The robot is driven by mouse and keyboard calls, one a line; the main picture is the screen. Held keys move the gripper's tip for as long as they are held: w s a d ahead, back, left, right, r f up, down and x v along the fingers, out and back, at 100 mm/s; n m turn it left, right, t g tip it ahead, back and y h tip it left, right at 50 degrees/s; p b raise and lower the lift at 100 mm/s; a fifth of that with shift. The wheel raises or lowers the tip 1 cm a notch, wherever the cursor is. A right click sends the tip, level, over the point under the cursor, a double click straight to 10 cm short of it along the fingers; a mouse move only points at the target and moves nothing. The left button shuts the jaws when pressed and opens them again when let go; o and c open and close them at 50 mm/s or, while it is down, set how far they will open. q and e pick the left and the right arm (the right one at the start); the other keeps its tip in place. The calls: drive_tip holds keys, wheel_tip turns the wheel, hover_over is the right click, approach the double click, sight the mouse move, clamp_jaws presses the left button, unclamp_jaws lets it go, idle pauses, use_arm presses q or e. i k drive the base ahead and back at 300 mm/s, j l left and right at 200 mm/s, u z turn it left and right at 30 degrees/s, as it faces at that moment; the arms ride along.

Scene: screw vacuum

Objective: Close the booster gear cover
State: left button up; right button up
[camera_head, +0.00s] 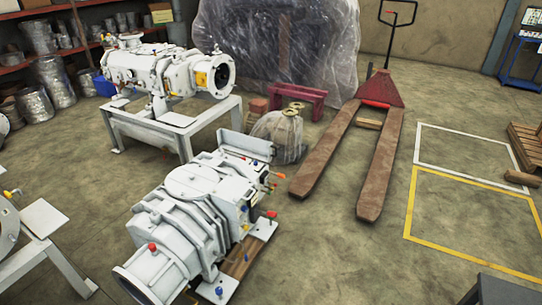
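A large white screw vacuum machine (185,215) lies in the lower middle of the head view, on a low wooden base. A flat grey-white plate (248,145) stands tilted up at its far end; it may be the booster gear cover, but I cannot tell for sure. Small red, orange, yellow and green parts (270,182) stick out along the right side near that end. A round flange (143,284) faces the near left. Neither of my grippers shows in this view, so nothing is seen touching the machine.
A second white machine (160,70) stands on a grey metal frame (186,128) behind. Shelves (75,60) line the left wall.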

sight(256, 148)
drive_tip(key=i+l+u, duration=0.25)
drive_tip(key=i+l, duration=0.3)
drive_tip(key=i, duration=0.15)
drive_tip(key=i+l+u, duration=0.25)
drive_tip(key=i+l, duration=0.45)
drive_tip(key=i+l+u, duration=0.25)
drive_tip(key=i+l, duration=0.3)
drive_tip(key=l, duration=0.25)
